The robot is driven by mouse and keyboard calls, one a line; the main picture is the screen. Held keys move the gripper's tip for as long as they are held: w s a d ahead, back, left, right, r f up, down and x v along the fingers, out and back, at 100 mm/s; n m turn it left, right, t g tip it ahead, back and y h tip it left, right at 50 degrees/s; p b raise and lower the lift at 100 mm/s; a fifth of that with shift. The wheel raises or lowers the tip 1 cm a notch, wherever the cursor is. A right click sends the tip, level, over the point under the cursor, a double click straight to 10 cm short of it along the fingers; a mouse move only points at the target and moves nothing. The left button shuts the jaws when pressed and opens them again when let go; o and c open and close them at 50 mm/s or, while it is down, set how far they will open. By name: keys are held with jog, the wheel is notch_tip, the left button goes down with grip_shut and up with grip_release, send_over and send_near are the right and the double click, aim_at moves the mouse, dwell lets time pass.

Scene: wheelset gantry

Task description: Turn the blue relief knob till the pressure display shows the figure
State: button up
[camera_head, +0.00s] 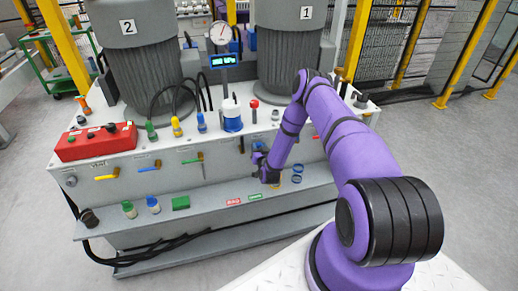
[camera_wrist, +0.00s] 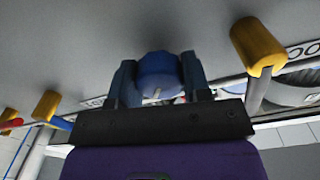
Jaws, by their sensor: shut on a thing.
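The blue relief knob (camera_wrist: 158,78) is round and shows in the wrist view between the two blue-grey fingers of my gripper (camera_wrist: 160,84). The fingers are shut on it from both sides. A pale mark shows near its lower edge. In the head view my gripper (camera_head: 259,160) is at the front face of the grey bench, and the knob is not clearly visible there. The pressure display (camera_head: 224,60) is a small blue-framed screen below a round dial gauge (camera_head: 220,33). Its lit characters are too small to read surely.
Yellow-handled levers flank the knob; one (camera_wrist: 257,45) is close on the right in the wrist view. A red box (camera_head: 96,142) sits on the bench's left end. A lower shelf (camera_head: 215,207) holds small coloured parts. Two grey motors (camera_head: 137,45) stand behind.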

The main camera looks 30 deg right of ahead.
jog(key=shift+n, duration=0.3)
jog(key=o, duration=0.9)
jog(key=v, duration=1.1)
jog(key=shift+w, duration=0.1)
